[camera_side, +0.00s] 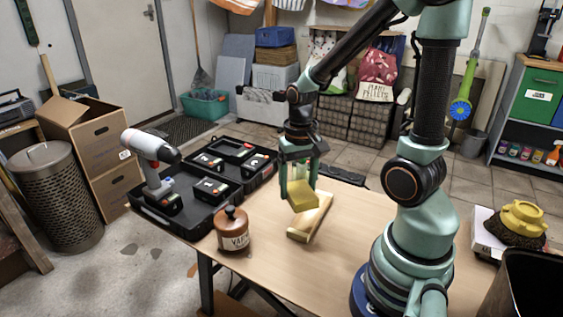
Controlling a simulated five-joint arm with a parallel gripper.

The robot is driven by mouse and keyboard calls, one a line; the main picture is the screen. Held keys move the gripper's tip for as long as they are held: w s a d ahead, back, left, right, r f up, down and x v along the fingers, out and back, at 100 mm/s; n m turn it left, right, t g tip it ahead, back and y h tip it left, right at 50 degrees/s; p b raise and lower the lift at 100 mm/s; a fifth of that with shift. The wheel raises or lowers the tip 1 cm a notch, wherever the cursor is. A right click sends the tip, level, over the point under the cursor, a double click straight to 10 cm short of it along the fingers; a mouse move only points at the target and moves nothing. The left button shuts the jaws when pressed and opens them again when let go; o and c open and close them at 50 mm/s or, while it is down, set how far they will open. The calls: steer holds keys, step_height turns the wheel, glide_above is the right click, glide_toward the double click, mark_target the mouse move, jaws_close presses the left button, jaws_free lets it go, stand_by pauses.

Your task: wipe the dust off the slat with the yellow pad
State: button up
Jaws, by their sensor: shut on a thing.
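The yellow pad (303,197) is held between the fingers of my gripper (298,178), which points down and is shut on it. The pale wooden slat (311,222) lies on the workbench right under the pad, running from front left to back right. The pad covers the slat's middle-left part in this view. I cannot tell whether the pad touches the slat or hangs just above it. Dust on the slat is too small to make out here.
A brown jar (232,230) with a lid stands left of the slat on the workbench (290,267). Behind it lies an open black tool case (192,213) with a drill (152,165) and batteries. A yellow-topped object (522,217) stands at the right. Bare bench lies in front of the slat.

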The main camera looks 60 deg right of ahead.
steer(key=shift+s+d+f, duration=0.1)
steer(key=shift+d+f, duration=0.1)
steer(key=shift+f, duration=3.4)
steer(key=shift+d+f, duration=0.45)
steer(key=shift+f, duration=0.1)
steer(key=shift+w+d+r, duration=0.1)
steer(key=shift+w+d, duration=0.05)
steer(key=shift+d, duration=1.5)
steer(key=shift+w+d+r, duration=0.1)
steer(key=shift+d, duration=1.5)
steer(key=shift+w+d+r, duration=0.1)
steer(key=shift+w+d, duration=0.05)
steer(key=shift+d, duration=1.5)
glide_above(299, 220)
steer(key=d, duration=0.3)
steer(key=shift+a+r, duration=0.15)
steer(key=shift+r, duration=0.25)
steer(key=shift+s+a, duration=0.15)
steer(key=shift+a, duration=1.75)
steer(key=shift+r, duration=0.4)
steer(key=shift+d+f, duration=0.1)
steer(key=shift+c, duration=1.3)
steer(key=shift+r, duration=3)
